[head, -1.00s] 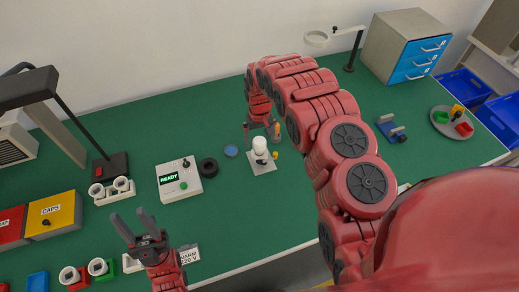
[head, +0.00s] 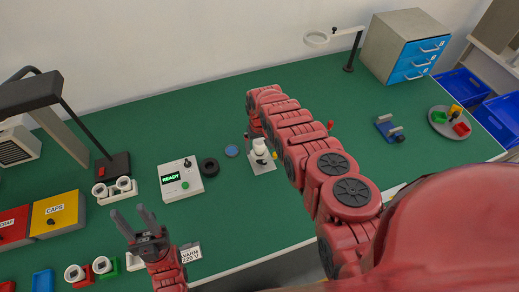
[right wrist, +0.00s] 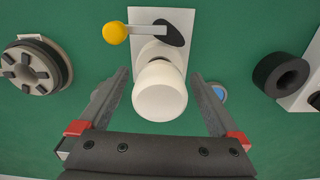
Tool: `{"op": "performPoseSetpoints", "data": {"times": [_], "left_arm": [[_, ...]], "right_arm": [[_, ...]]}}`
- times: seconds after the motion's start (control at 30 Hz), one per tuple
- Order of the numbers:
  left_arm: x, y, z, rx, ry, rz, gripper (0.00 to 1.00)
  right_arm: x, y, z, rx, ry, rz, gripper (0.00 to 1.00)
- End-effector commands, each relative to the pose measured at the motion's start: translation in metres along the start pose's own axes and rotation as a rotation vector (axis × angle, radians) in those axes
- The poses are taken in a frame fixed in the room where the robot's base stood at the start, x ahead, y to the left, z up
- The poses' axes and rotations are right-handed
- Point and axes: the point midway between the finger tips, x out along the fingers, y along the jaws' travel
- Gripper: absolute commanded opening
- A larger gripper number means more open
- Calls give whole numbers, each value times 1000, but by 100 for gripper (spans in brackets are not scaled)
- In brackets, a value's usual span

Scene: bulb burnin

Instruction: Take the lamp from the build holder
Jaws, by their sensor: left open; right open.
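The white lamp (head: 260,145) stands in the build holder (head: 265,168), a pale plate on the green bench. In the right wrist view the lamp's round white top (right wrist: 160,92) sits between the fingers of my open right gripper (right wrist: 160,74), with a gap on each side. The holder's plate (right wrist: 176,17) shows above it, with a yellow-knobbed lever (right wrist: 117,33). In the head view my right arm partly hides the right gripper. My left gripper (head: 130,211) is open and empty over the front left of the bench, well away from the lamp.
A control box reading READY (head: 181,182) and a black ring (head: 209,167) stand left of the holder. A blue disc (head: 231,150) lies close by. A yellow CAPS box (head: 57,213) is at far left. A round tray (head: 436,123) is at right.

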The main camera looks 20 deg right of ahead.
Motion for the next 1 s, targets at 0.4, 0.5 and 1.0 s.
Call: {"op": "performPoseSetpoints", "data": {"times": [0.4,0.5,1.0], "left_arm": [[0,0,0,0,0,0,45],[0,0,0,0,0,0,45],[0,0,0,0,0,0,45]], "right_arm": [[2,0,1,0,-2,0,82],[2,0,1,0,-2,0,64],[2,0,1,1,-2,0,11]]}}
